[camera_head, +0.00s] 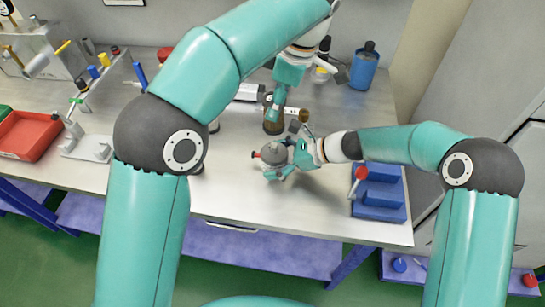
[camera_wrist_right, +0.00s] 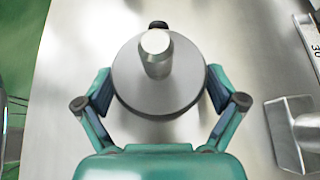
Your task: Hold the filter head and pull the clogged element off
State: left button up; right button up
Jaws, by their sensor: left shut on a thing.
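The filter head (camera_head: 273,153), a grey round body with a small red part at its left, is at the middle of the bench. In the right wrist view its round grey top (camera_wrist_right: 180,85) shows a short metal stem. My right gripper (camera_wrist_right: 160,90) has a finger against each side of it. My left gripper (camera_head: 275,112) points down behind the head and is shut on a brown, dirty cylinder, the clogged element (camera_head: 272,127). The element appears apart from the head. The head's underside is hidden.
A blue block fixture (camera_head: 380,205) with a red-topped part stands at right. A red tray (camera_head: 27,135) lies at far left, near a grey stand (camera_head: 88,147). A blue container (camera_head: 363,68) stands at the back. The front middle of the bench is clear.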

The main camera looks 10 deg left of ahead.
dwell(0.3)
jog(key=v, duration=1.2)
jog(key=shift+f, duration=0.1)
